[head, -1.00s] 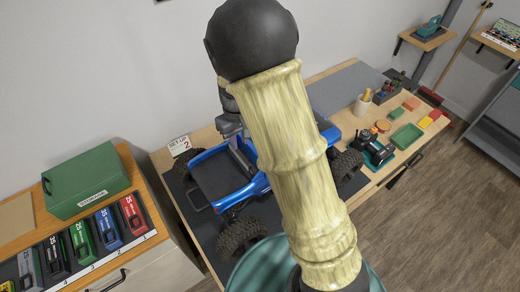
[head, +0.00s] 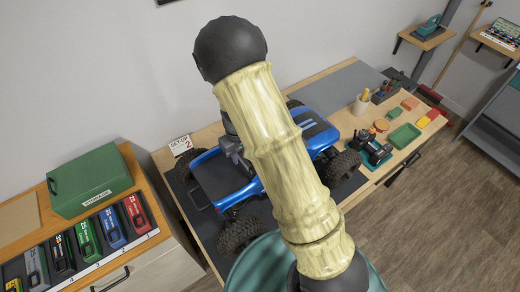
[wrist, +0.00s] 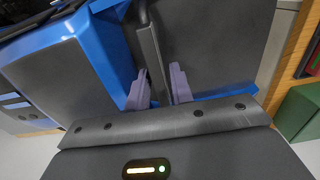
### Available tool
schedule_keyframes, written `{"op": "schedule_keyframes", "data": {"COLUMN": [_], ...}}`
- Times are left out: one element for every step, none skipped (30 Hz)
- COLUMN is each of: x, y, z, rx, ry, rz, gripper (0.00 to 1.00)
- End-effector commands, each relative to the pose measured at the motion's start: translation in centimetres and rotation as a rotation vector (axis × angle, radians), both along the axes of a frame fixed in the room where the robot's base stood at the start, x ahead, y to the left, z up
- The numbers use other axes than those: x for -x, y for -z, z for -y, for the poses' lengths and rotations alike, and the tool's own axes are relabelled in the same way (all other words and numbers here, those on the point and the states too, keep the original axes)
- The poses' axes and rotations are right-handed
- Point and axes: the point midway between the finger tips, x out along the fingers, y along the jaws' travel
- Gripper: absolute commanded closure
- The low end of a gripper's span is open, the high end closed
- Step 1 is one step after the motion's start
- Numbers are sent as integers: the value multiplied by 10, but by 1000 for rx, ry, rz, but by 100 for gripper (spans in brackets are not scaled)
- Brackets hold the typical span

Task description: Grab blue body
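The blue body (head: 318,136) of the crawler truck stands on a dark mat on the bench, partly hidden behind my arm. Its dark bed (head: 220,178) faces left. In the wrist view, the blue side of the body (wrist: 90,50) runs along the left. My gripper (wrist: 160,82) is over the body, with its two pale purple fingers apart. A narrow dark wall (wrist: 150,45) of the body runs between them. The left finger is close to that wall; a small gap shows at the right finger. Contact cannot be told. In the head view the fingertips are hidden.
A green storage box (head: 90,180) and several coloured cases stand on the left cabinet. A "SET-UP 2" card (head: 181,145) stands behind the truck. A small black-and-teal device (head: 372,147), a green tray (head: 404,136) and a pencil cup (head: 362,103) are on the bench's right.

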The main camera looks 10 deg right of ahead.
Motion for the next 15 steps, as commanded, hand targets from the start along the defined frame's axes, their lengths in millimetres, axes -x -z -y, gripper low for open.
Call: {"op": "schedule_keyframes", "data": {"x": [0,1,0,0,0,0,0,0,0,0,0,0,0,0,0], "y": [5,8,11,13,14,15,15,15,15,15,15,15,15,15,15], "z": [1,0,0,0,0,0,0,0,0,0,0,0,0,0,0], "rx": [1,1,-1,-1,0,0,0,-1,-1,-1,-1,-1,-1,0,0], "ry": [2,1,0,0,0,1,1,0,0,0,0,0,0,0,0], "rz": [-3,-2,-1,0,0,1,1,2,2,2,2,2,2,1,1], "gripper": [77,77,77,77,77,77,77,77,77,77,77,77,77,77,77]}}
